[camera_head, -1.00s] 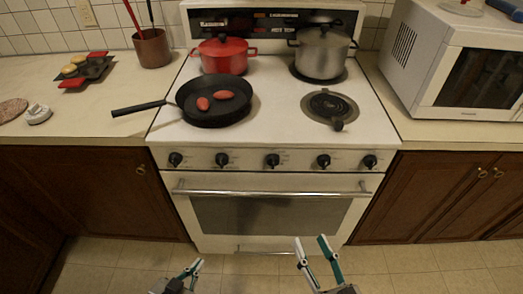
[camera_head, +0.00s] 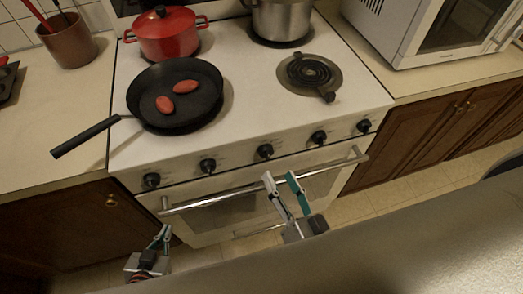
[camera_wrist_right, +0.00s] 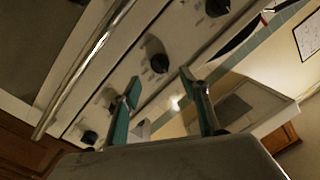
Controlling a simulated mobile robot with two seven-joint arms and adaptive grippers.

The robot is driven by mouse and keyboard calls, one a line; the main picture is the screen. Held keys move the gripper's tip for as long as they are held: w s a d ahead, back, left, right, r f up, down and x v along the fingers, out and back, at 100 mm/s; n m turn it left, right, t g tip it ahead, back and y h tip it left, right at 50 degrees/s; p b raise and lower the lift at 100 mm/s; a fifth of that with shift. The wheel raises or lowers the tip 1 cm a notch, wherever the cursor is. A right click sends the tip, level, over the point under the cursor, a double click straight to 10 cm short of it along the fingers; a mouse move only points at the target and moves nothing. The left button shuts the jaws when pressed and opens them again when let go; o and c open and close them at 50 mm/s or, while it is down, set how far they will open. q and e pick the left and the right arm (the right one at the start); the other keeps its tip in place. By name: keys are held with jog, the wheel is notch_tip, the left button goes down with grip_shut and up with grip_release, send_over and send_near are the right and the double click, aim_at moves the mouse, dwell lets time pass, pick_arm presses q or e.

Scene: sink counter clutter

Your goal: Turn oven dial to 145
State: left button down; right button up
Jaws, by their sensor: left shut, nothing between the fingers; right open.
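Several black dials line the stove's front panel, including the middle dial (camera_head: 265,151), the one left of it (camera_head: 207,165) and the one right of it (camera_head: 318,137). Their markings are too small to read, so I cannot tell which is the oven dial. My right gripper (camera_head: 279,180) is open and empty, just below the middle dial in the head view. In the right wrist view a black dial (camera_wrist_right: 154,55) shows between and beyond the open fingers (camera_wrist_right: 160,78), apart from them. My left gripper (camera_head: 161,237) is shut and empty, low at the left, below the panel.
The oven handle (camera_head: 215,198) runs across the oven front below the dials; it also shows in the right wrist view (camera_wrist_right: 75,75). A black pan (camera_head: 190,118) with two red items, a red pot (camera_head: 165,36) and a steel pot (camera_head: 282,18) stand on the stove.

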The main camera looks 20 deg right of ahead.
aim_at(269, 158)
jog(key=w, duration=0.5)
jog(key=w+a, duration=0.1)
jog(key=w, duration=0.1)
jog(key=shift+w+p, duration=0.2)
jog(key=shift+p, duration=0.15)
jog(key=c, duration=1.1)
